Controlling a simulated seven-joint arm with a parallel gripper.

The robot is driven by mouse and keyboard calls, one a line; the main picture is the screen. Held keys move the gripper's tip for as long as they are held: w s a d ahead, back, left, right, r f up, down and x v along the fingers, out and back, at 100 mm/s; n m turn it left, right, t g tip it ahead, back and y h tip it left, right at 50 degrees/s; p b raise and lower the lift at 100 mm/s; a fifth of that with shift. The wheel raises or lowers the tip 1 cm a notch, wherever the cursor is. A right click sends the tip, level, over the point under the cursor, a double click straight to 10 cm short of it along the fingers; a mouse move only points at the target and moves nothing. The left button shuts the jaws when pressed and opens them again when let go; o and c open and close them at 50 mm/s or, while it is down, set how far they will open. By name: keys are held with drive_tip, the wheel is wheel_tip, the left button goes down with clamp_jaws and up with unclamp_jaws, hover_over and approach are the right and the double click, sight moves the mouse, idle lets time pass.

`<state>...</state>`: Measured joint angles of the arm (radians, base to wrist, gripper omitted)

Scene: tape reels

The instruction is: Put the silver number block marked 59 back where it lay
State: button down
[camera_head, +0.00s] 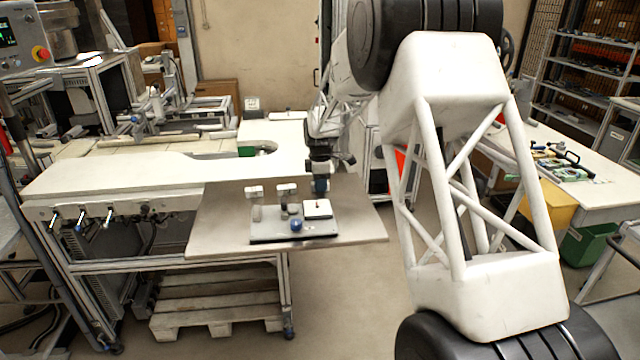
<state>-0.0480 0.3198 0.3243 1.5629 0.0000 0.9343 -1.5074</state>
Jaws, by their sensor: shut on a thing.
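My gripper (320,182) hangs over the back right part of the small brown table, just behind the white box. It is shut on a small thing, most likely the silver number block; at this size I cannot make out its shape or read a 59. The dark board (262,239) lies on the table in front of my gripper. I cannot tell where the silver block lay.
The brown tabletop (215,232) is bare to the left and right of the board. A long white bench (110,178) adjoins its left and back. My own arm covers much of the right middle. A table with tools (570,170) stands far right.

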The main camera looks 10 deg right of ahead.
drive_tip(key=shift+f, duration=0.15)
drive_tip(key=c, duration=0.9)
unclamp_jaws()
drive_tip(key=shift+r, duration=6.15)
